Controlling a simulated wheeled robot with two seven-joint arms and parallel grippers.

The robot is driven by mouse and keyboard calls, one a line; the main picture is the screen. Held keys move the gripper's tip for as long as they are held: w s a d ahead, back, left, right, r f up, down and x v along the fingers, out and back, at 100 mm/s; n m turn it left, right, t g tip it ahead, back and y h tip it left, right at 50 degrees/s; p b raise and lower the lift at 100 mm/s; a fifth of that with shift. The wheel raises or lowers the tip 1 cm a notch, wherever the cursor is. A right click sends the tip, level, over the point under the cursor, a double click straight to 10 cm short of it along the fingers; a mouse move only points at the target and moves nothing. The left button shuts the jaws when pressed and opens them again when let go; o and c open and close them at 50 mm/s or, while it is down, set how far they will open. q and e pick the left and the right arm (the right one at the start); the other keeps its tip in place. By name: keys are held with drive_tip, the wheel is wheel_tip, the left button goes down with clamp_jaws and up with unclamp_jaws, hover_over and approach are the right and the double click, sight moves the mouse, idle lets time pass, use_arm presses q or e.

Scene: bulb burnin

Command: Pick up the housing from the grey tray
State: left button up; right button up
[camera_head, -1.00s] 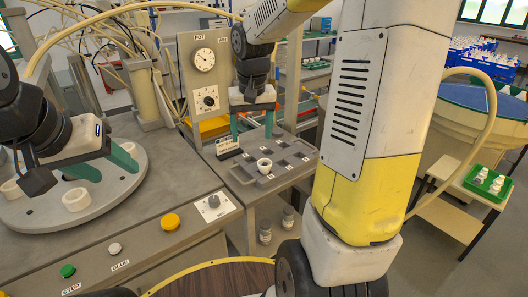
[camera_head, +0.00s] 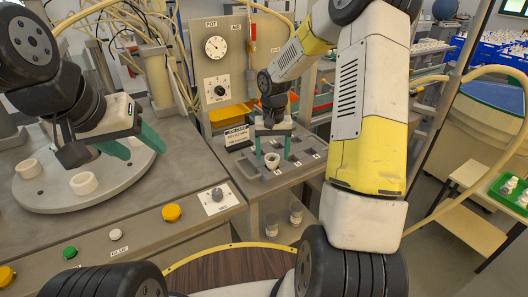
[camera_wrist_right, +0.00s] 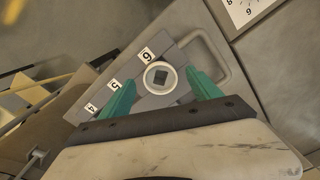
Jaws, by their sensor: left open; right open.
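The housing (camera_head: 271,161) is a small white ring-shaped cup standing in the grey tray (camera_head: 246,169), near its front left. My left gripper (camera_head: 132,147) is open above the round turntable (camera_head: 50,200), at left.
Two white rings (camera_head: 84,183) sit on the turntable. A panel with gauge and dial (camera_head: 218,65) stands behind the tray. A black sign (camera_head: 237,137) stands at the tray's back left. Bottles (camera_head: 296,212) stand on the shelf below. Yellow, green and white buttons line the console front.

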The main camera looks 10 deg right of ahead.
drive_tip(key=shift+f, duration=0.45)
drive_tip(key=shift+c, duration=0.2)
drive_tip(key=c, duration=1.4)
drive_tip(key=shift+r, duration=0.1)
